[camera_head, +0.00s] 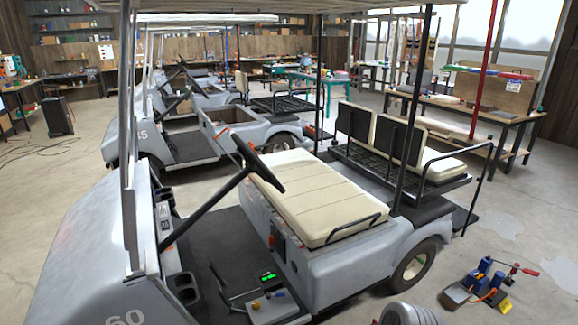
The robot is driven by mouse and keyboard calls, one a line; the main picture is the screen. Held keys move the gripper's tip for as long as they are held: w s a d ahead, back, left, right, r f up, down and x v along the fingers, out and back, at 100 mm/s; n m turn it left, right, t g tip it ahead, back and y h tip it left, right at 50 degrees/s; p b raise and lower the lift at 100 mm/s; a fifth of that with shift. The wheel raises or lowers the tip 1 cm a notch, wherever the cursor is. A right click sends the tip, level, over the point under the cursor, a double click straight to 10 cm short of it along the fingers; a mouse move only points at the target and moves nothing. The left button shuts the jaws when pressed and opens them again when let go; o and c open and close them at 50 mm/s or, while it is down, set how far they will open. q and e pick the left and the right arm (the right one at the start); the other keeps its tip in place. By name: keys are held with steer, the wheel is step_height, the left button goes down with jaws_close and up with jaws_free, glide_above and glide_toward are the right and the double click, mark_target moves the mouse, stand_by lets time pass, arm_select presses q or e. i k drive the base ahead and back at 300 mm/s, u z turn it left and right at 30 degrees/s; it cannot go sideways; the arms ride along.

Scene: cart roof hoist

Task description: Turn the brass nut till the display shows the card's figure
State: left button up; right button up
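A small dark display (268,277) with green lit characters stands at the front edge of the near cart's floor; its figure is too small to read. Below it is a grey box (272,308) with a small yellow, possibly brass, part (256,305) on top; I cannot tell whether this is the brass nut. No card with a readable figure can be made out. Neither of my grippers is in view.
The near golf cart (345,262) with a cream seat (315,190) and roof posts fills the middle. A blue and red jack-like tool (482,284) lies on the floor at right. More carts stand behind, and a workbench (470,108) at back right.

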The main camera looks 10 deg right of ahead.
mark_target(255, 305)
steer(key=u, duration=0.2)
steer(key=k, duration=0.25)
steer(key=z, duration=1.55)
steer(key=i, duration=1.55)
steer(key=u, duration=0.5)
